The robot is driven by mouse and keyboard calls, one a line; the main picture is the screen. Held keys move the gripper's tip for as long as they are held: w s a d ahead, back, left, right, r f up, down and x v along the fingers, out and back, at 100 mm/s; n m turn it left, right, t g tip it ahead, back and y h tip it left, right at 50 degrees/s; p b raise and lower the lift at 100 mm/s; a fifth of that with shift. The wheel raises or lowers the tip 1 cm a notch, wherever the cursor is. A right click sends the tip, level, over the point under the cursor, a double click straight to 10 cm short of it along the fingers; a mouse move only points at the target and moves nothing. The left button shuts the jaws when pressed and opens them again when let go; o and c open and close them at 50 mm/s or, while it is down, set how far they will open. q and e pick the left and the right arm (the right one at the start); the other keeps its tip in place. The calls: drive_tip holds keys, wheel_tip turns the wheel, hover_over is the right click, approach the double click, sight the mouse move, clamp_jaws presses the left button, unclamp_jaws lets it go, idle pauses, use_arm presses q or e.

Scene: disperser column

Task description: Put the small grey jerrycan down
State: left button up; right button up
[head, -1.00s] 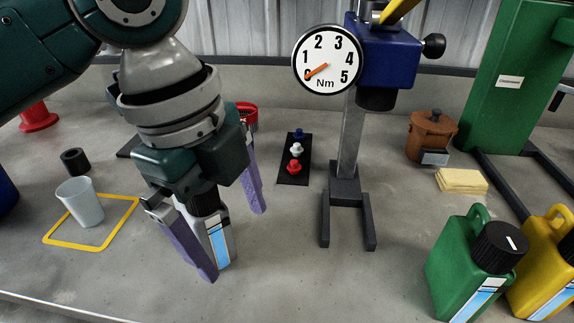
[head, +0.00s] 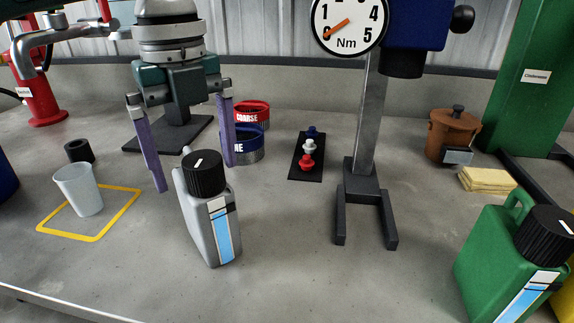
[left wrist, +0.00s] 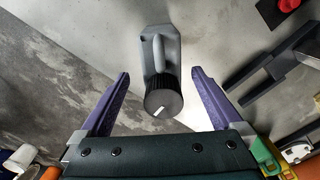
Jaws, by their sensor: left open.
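The small grey jerrycan (head: 207,210), with a black ridged cap and a blue and white label, stands upright on the bench in the head view. My left gripper (head: 194,178) is open, with its purple fingers apart, raised above and behind the jerrycan. In the left wrist view the jerrycan (left wrist: 161,50) shows from above, between and beyond the open fingertips of the left gripper (left wrist: 159,78), and nothing is held. My right gripper is not in view.
A dial stand (head: 366,195) and a green jerrycan (head: 495,262) are to the right. Blue and red sieves (head: 248,142) are behind. The bench in front is mostly clear.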

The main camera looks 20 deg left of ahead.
use_arm(q)
wheel_tip(320, 180, down, 3)
drive_tip(key=shift+w+f, duration=0.15)
drive_tip(key=shift+c, duration=0.4)
clamp_jaws()
idle(0.4)
